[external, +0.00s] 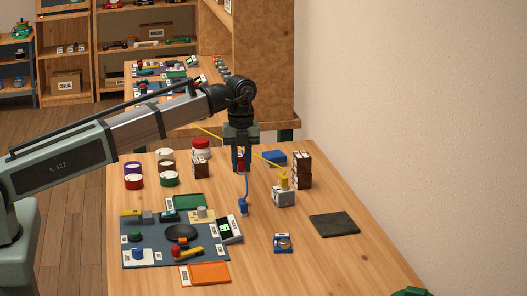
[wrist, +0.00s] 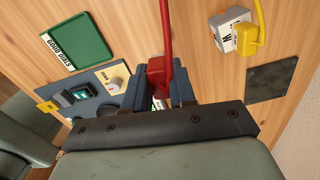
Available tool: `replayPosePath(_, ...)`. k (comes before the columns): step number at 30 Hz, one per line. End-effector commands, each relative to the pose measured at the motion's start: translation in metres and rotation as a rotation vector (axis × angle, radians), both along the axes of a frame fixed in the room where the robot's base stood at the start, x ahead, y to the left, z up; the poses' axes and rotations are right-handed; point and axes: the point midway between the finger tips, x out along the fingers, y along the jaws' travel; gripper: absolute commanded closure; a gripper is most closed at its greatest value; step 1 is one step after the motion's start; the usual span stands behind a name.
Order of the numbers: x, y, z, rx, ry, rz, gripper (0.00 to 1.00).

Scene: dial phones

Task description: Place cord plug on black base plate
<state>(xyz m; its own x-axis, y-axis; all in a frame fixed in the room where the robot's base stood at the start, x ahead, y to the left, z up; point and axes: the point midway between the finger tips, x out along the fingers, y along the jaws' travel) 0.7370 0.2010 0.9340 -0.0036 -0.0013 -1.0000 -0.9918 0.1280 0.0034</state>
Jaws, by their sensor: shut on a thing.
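My gripper (external: 240,158) is shut on a red cord plug (external: 240,166), held above the table. In the wrist view the red plug (wrist: 156,74) sits between the fingertips (wrist: 156,92), with its red cord running up out of the picture. A flat black square plate (external: 334,224) lies bare on the table, right of and nearer than my gripper; it also shows at the right of the wrist view (wrist: 271,78). A yellow plug (external: 284,181) with a yellow cord stands on a grey block (external: 284,198). A blue plug (external: 243,208) with a blue cord is below my gripper; whether it touches the table is unclear.
A slate-blue board (external: 140,257) with several parts lies at the left front. A green tray (external: 188,202) and an orange tray (external: 205,274) are beside it. Round tins stand behind. A dark brown stack (external: 302,169) stands at the right back. Table around the black plate is clear.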

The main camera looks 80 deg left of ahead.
Motion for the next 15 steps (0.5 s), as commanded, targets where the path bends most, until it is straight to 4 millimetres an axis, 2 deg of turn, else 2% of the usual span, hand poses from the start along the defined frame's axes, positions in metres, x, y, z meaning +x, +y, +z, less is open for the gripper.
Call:
replayPosePath(1,0.01,-0.017,0.0,0.0,0.001,-0.027,1.0)
replayPosePath(8,0.063,-0.086,0.001,-0.001,0.008,-0.133,1.0)
replayPosePath(15,0.132,-0.155,0.006,-0.002,0.012,-0.211,1.0)
